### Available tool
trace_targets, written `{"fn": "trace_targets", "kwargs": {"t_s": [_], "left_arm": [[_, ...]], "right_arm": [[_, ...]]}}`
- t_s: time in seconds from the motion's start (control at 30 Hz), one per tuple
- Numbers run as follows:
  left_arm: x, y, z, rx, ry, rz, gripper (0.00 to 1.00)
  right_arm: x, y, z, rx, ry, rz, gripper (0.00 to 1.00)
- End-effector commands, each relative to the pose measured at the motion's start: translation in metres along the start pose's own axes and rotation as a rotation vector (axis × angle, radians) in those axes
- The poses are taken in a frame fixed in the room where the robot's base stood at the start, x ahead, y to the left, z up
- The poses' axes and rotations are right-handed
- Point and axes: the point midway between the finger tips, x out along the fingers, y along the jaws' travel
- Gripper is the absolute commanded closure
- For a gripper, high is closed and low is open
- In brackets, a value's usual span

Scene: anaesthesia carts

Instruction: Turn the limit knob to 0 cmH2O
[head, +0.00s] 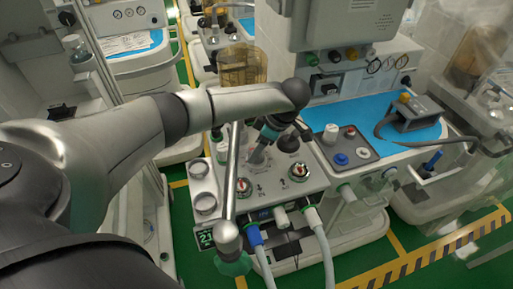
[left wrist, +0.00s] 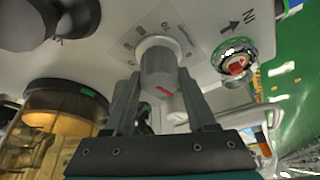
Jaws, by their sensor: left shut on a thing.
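The grey limit knob (left wrist: 158,66) sits on the pale panel in the left wrist view, with printed marks around its base and a small red mark on its front. My left gripper (left wrist: 158,85) has one finger on each side of the knob and is shut on it. In the head view my left gripper (head: 259,153) points down at the top of the machine (head: 275,183) and hides most of the knob. I cannot read the knob's setting. My right gripper is in neither view.
A round gauge or knob with a red mark (left wrist: 236,66) is close to the right finger. A dark round part (left wrist: 28,22) and an amber canister (left wrist: 55,118) are on the left.

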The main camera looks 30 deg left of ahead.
Motion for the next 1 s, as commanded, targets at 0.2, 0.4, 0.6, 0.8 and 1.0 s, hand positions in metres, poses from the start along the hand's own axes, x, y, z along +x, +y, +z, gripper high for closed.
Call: {"fn": "trace_targets", "kwargs": {"t_s": [0.2,0.4,0.6,0.8,1.0], "left_arm": [[0.000,0.001,0.000,-0.116,0.000,-0.048,0.99],[0.000,0.001,0.001,-0.274,0.000,-0.114,0.99],[0.000,0.001,0.000,-0.436,0.000,-0.181,0.99],[0.000,0.001,0.000,-0.573,0.000,-0.238,0.99],[0.000,0.001,0.000,-0.668,-0.001,-0.276,0.99]], "right_arm": [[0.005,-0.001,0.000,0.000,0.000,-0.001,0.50],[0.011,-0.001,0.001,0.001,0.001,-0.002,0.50],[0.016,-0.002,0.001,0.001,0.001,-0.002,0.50],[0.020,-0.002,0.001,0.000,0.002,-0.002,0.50],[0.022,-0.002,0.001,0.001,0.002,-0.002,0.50]]}}
